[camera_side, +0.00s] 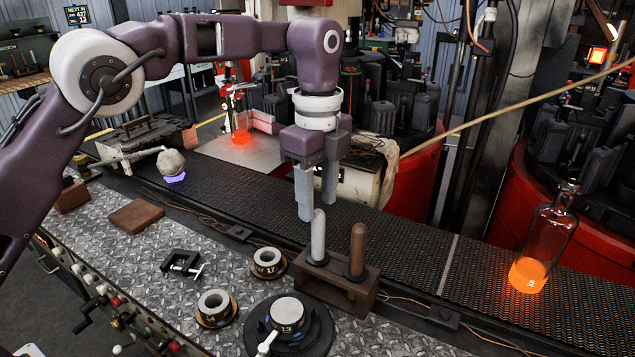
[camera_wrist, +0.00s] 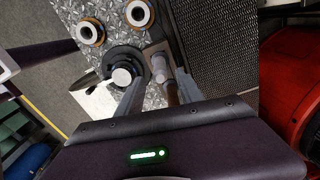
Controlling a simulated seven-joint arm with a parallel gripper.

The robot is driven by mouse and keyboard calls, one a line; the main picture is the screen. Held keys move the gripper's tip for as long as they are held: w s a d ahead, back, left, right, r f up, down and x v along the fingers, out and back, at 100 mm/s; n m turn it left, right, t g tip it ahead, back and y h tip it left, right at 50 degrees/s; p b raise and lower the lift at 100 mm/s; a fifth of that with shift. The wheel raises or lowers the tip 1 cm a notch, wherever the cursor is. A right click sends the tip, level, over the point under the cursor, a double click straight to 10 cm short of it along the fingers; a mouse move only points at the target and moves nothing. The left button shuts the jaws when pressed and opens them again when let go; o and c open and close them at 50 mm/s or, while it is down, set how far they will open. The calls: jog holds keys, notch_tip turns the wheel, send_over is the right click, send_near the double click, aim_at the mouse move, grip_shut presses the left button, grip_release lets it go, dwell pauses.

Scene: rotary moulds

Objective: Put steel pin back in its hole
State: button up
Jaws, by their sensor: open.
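The steel pin (camera_side: 318,238) is a pale grey rod with a rounded top. It stands upright at the left end of a dark wooden block (camera_side: 338,291), its lower end hidden at the block's top. A brown pin (camera_side: 357,250) stands upright in the block's right end. My gripper (camera_side: 317,208) is open and points down, its fingertips near the height of the steel pin's top. In the wrist view the open fingers (camera_wrist: 158,76) flank the block end, and the pins are partly hidden.
Two ring-shaped parts (camera_side: 216,304) (camera_side: 270,261), a round dark fixture (camera_side: 289,319) and a small clamp (camera_side: 183,262) sit on the metal bench left of the block. A mesh conveyor (camera_side: 410,235) runs behind it. A bottle with a glowing orange base (camera_side: 545,240) stands at right.

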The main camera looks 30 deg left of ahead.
jog(key=shift+r, duration=1.55)
jog(key=shift+a, duration=0.1)
jog(key=s+a+r+n+t, duration=0.2)
jog(key=s+a+r+n, duration=0.35)
jog(key=s, duration=0.25)
jog(key=s+a+r+n+t, duration=0.1)
jog(key=s+a+r+n, duration=0.3)
jog(key=s+a+n, duration=0.3)
jog(key=s+a+f+n+t, duration=0.1)
jog(key=s+f+n, duration=0.2)
jog(key=s, duration=0.5)
jog(key=s+a+f+n+t, duration=0.1)
jog(key=s+a+f+n, duration=0.1)
jog(key=s+f+n, duration=0.2)
jog(key=s+f, duration=0.1)
jog(key=s, duration=0.2)
jog(key=shift+s+f+t, duration=0.15)
jog(key=shift+s+t, duration=0.15)
jog(key=shift+s, duration=0.1)
